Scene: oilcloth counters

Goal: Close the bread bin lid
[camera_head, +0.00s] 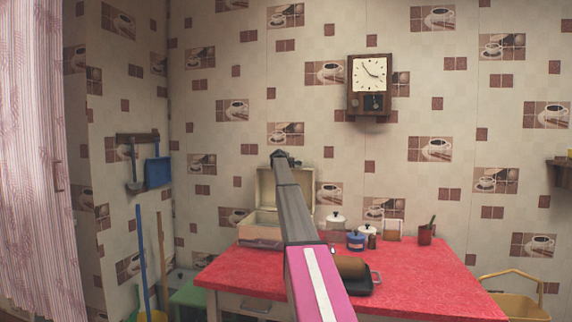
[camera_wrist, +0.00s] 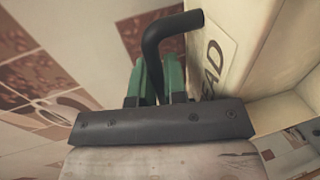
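The bread bin (camera_head: 262,232) is a cream box at the back left of the red counter. Its lid (camera_head: 304,184) stands raised, partly hidden behind my arm. In the wrist view the lid's cream panel (camera_wrist: 240,45) shows dark letters ending in "AD". A black bent handle (camera_wrist: 153,45) runs beside the panel and down between the green fingers of my gripper (camera_wrist: 160,82). The fingers sit close on both sides of the handle and look shut on it. In the head view my gripper (camera_head: 282,155) is at the top of the raised lid, its fingers too small to make out.
The red counter (camera_head: 425,278) holds a dark pan with a brown loaf (camera_head: 354,268), a blue pot (camera_head: 356,241), jars and a red cup (camera_head: 425,235) right of the bin. A clock (camera_head: 369,83) hangs above. Brooms stand at the left.

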